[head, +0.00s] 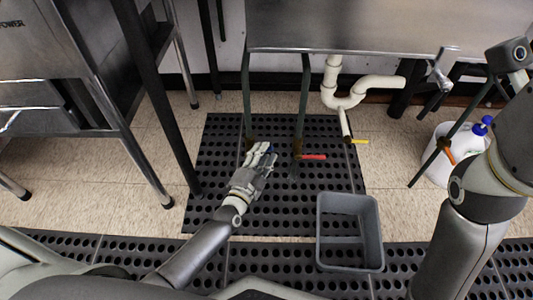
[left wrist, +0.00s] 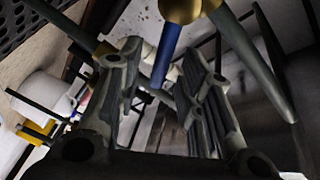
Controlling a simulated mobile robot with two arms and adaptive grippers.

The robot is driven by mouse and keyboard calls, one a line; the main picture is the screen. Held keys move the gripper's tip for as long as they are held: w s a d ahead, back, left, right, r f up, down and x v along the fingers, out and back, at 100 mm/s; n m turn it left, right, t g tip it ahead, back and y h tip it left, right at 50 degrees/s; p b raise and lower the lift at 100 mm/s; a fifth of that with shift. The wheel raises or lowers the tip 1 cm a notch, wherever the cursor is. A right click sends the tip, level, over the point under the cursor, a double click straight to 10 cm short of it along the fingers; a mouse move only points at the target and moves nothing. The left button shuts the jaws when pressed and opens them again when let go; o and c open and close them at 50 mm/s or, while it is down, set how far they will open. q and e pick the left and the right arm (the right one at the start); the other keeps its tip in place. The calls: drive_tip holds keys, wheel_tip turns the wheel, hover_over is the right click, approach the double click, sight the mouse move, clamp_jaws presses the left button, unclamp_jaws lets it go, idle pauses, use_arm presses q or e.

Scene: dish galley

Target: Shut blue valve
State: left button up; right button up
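The blue valve handle (left wrist: 168,52) hangs from a brass valve body (left wrist: 182,8) in the left wrist view. My left gripper (head: 264,157) is low in front of the sink's pipes in the head view, at the left dark pipe, and hides most of the valve there. A bit of blue (head: 268,148) shows at its fingertips. In the left wrist view the two fingers (left wrist: 163,88) are apart, with the handle's lower end seen between them. I cannot tell whether they touch it. My right gripper is out of view; only part of my right arm shows.
A red valve handle (head: 313,157) is just right of my left gripper, and a yellow one (head: 359,141) is further right. A grey bin (head: 376,230) stands on the black mat (head: 283,222).

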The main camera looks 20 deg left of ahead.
use_arm(q)
drive_tip(key=shift+w+d+b, duration=0.15)
drive_tip(key=shift+w+b, duration=0.15)
drive_tip(key=shift+w, duration=0.85)
clamp_jaws()
